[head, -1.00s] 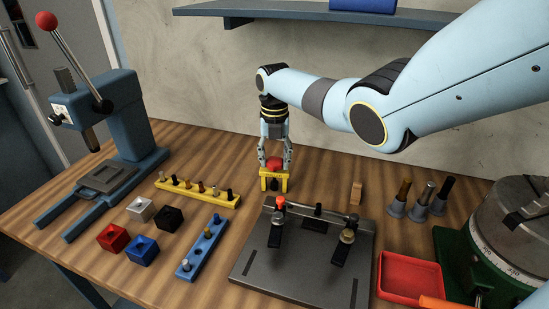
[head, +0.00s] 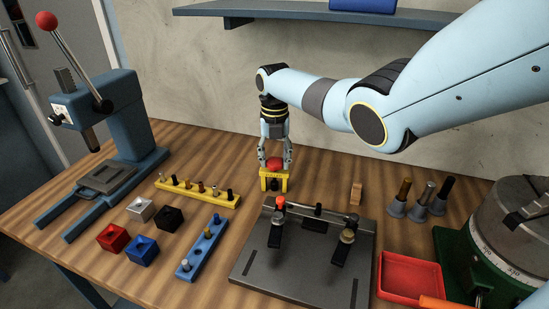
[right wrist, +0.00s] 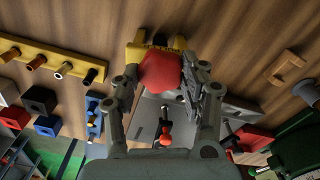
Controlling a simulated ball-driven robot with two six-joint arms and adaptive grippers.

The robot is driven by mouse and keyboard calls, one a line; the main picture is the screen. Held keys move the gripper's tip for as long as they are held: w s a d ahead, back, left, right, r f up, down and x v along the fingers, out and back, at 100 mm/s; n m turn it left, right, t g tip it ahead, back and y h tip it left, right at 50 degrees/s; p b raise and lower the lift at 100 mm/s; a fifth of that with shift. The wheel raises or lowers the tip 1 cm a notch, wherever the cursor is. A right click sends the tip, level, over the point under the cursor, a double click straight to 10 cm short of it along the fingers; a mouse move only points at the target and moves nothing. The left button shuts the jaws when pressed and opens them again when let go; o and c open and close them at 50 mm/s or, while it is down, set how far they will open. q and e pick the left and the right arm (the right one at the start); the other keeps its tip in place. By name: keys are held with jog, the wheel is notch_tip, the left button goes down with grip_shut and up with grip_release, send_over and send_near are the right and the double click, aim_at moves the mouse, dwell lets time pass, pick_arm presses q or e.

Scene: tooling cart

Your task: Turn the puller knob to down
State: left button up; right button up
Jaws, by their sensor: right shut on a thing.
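The puller (head: 274,183) is a small yellow block standing on the wooden bench near the wall. Its red knob (head: 275,166) sits on top. My right gripper (head: 275,163) comes down from above and is shut on the red knob. In the right wrist view the red knob (right wrist: 160,72) lies between the two fingers of the right gripper (right wrist: 160,88), with the yellow puller body (right wrist: 150,46) behind it. The fingers partly hide the knob, and I cannot tell which way it is turned. My left gripper is not in view.
A grey fixture plate (head: 300,258) with clamps stands just in front of the puller. A red tray (head: 410,277) and a blue press (head: 125,135) stand farther out.

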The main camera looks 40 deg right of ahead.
aim_at(275, 160)
dwell(0.9)
jog(key=o, duration=1.2)
notch_tip(275, 160, up, 8)
jog(key=shift+f, duration=0.25)
